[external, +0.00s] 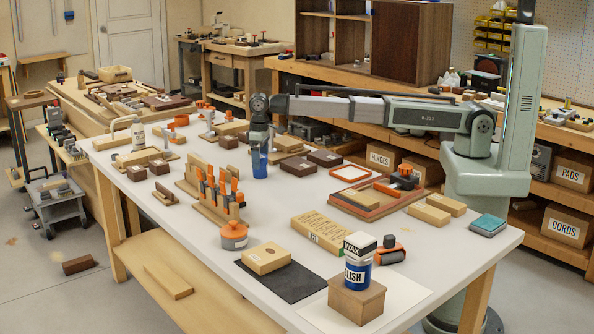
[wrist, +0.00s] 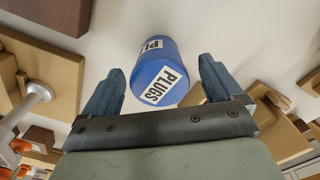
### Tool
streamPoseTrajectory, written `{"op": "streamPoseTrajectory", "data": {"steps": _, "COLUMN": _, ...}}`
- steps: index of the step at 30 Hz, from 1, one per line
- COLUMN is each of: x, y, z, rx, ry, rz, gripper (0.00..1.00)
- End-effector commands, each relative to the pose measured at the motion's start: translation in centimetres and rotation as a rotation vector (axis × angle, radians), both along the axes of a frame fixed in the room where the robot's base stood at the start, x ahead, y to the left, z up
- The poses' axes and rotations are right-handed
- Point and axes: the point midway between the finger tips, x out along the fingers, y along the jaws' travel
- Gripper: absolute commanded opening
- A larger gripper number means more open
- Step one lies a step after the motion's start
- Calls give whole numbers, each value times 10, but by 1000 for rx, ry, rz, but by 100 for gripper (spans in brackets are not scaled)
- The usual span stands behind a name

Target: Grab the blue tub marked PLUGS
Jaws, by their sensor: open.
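The blue tub marked PLUGS (wrist: 158,72) stands on the white table and shows large in the wrist view, label towards the camera. In the external view the blue tub (external: 260,165) is partly hidden by my gripper (external: 260,150), which points down over it. In the wrist view my gripper (wrist: 160,88) is open, with one dark finger on each side of the tub's near part. Gaps show between both fingers and the tub. I cannot tell how far down the fingers reach along the tub.
Dark brown blocks (external: 298,166) lie right of the tub, and a small brown block (external: 228,142) lies to its left. A rack with orange-handled tools (external: 215,190) stands nearer the front left. An orange frame (external: 351,172) lies further right. Bare white table shows in front of the tub.

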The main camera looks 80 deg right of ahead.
Motion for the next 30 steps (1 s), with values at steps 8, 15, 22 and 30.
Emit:
{"op": "streamPoseTrajectory", "data": {"steps": 8, "x": 2, "y": -1, "z": -33, "rx": 0, "ry": 0, "rz": 0, "gripper": 93}}
{"op": "streamPoseTrajectory", "data": {"steps": 15, "x": 2, "y": -1, "z": -35, "rx": 1, "ry": -2, "rz": 0, "gripper": 93}}
{"op": "streamPoseTrajectory", "data": {"steps": 22, "x": 2, "y": -1, "z": -35, "rx": 1, "ry": -1, "rz": 0, "gripper": 72}}
{"op": "streamPoseTrajectory", "data": {"steps": 30, "x": 2, "y": -1, "z": -35, "rx": 1, "ry": -1, "rz": 0, "gripper": 46}}
